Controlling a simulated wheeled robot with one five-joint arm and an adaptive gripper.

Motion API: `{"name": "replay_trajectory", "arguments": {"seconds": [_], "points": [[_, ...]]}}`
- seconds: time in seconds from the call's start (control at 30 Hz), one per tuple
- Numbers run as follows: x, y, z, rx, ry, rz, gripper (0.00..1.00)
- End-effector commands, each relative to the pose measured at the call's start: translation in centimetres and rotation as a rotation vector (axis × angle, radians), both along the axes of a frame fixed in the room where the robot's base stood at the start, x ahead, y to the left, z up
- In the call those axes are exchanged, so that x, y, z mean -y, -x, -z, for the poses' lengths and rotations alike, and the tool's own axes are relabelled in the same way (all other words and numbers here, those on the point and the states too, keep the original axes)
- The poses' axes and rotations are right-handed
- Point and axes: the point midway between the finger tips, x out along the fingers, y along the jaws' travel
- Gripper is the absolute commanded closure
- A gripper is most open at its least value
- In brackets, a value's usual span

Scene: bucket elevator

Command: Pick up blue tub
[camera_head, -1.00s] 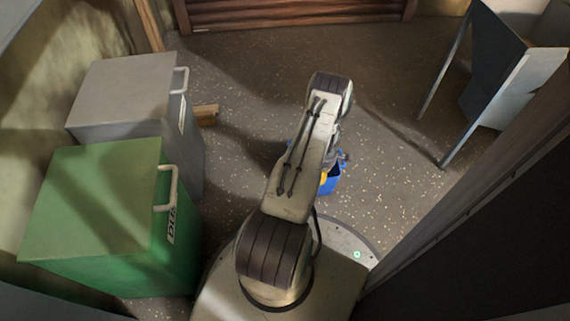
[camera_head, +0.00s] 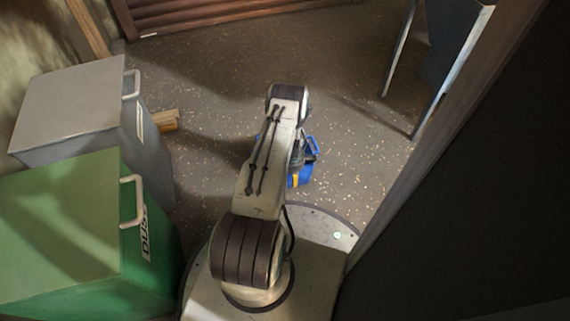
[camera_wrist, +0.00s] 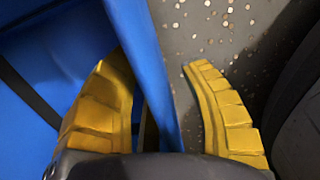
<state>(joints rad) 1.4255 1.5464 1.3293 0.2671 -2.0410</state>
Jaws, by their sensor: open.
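The blue tub (camera_head: 306,175) stands on the speckled floor just ahead of my round base, partly hidden behind my arm in the head view. In the wrist view its blue wall (camera_wrist: 146,50) runs between the two yellow fingers of my gripper (camera_wrist: 155,60). The left finger is on the tub's inner side and the right finger is outside, over the floor. The fingers are apart, and a gap shows between the right finger and the wall. In the head view my gripper is mostly hidden, with a bit of yellow at the tub.
A green bin (camera_head: 60,215) and a grey bin (camera_head: 70,100) stand at the left, with a wooden block (camera_head: 165,121) beside the grey one. A dark panel (camera_head: 450,200) is close on the right. A metal-legged stand (camera_head: 445,50) is at the back right. The middle floor is clear.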

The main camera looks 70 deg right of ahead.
Motion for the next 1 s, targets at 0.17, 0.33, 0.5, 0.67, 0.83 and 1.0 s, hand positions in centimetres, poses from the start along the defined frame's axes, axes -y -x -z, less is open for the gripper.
{"name": "replay_trajectory", "arguments": {"seconds": [0.17,0.33,0.5,0.67,0.83,1.0], "points": [[0.1,-0.03,0.6,0.0,0.002,0.0,0.59],[0.08,-0.03,0.54,0.0,0.001,0.0,0.59],[0.06,-0.03,0.54,0.0,0.001,0.0,0.74],[0.06,-0.03,0.54,0.0,0.001,0.0,0.88],[0.06,-0.03,0.54,0.0,0.001,0.0,1.0],[0.06,-0.03,0.54,0.0,0.001,0.0,1.0]]}}
